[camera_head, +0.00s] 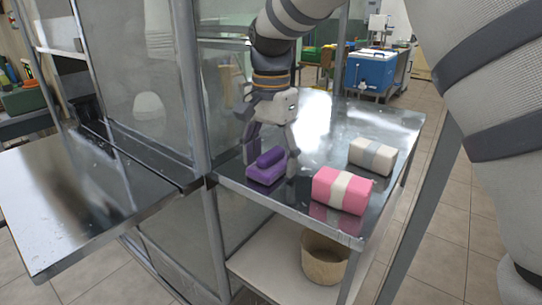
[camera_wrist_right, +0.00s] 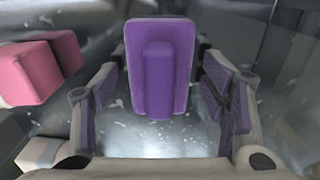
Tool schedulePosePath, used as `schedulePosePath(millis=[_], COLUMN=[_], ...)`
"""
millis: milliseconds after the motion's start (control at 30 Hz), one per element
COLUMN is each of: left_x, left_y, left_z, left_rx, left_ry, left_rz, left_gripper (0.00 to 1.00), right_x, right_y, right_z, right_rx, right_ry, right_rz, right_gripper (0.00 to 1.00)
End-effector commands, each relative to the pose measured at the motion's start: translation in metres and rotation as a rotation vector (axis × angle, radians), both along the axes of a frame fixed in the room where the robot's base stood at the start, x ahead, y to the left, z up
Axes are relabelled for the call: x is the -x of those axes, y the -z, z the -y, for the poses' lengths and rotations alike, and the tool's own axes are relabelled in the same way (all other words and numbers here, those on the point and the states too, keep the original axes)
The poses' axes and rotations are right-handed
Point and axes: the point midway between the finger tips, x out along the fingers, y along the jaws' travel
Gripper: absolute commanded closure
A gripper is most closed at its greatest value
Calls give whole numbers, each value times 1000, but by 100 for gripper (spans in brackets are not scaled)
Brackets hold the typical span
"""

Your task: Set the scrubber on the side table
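The purple scrubber (camera_head: 266,174), a flat block with a rounded bar on top, rests on the shiny metal side table (camera_head: 240,188) near its left edge. My right gripper (camera_head: 271,156) is directly above it, pointing down, with one finger on each side. In the right wrist view the scrubber (camera_wrist_right: 158,75) lies between the spread fingers (camera_wrist_right: 160,70), with narrow gaps at its sides. The fingers look open and not clamped on it. My left gripper is not in view.
A pink-and-white block (camera_head: 342,190) and a white-and-grey block (camera_head: 373,156) stand to the right on the same table. A metal post (camera_head: 194,90) rises at its left. A woven basket (camera_head: 325,262) sits on the lower shelf. Another metal surface (camera_head: 75,195) is at left.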

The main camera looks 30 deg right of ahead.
Motion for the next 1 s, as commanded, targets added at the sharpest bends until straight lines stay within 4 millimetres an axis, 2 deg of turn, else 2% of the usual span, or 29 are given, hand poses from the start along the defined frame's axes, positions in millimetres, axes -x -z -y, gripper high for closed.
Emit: schedulePosePath(millis=[267, 367, 600, 700, 833, 1000], left_x=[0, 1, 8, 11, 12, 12], left_y=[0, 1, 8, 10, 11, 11], left_z=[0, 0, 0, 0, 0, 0], left_rx=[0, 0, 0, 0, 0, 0], left_ry=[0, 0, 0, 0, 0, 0], left_rz=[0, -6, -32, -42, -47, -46], left_gripper=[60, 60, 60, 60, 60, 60], right_x=[0, -1, -2, -2, -1, 0], right_y=[-4, -20, -83, -104, -119, -124], right_z=[0, 0, 0, 0, 0, 0], right_rx=[0, 1, 2, 1, 1, 0], right_ry=[0, 0, 0, 0, 0, 0], right_rz=[2, 3, 1, -1, -2, -1], right_gripper=[32, 32, 32, 32, 32, 32])
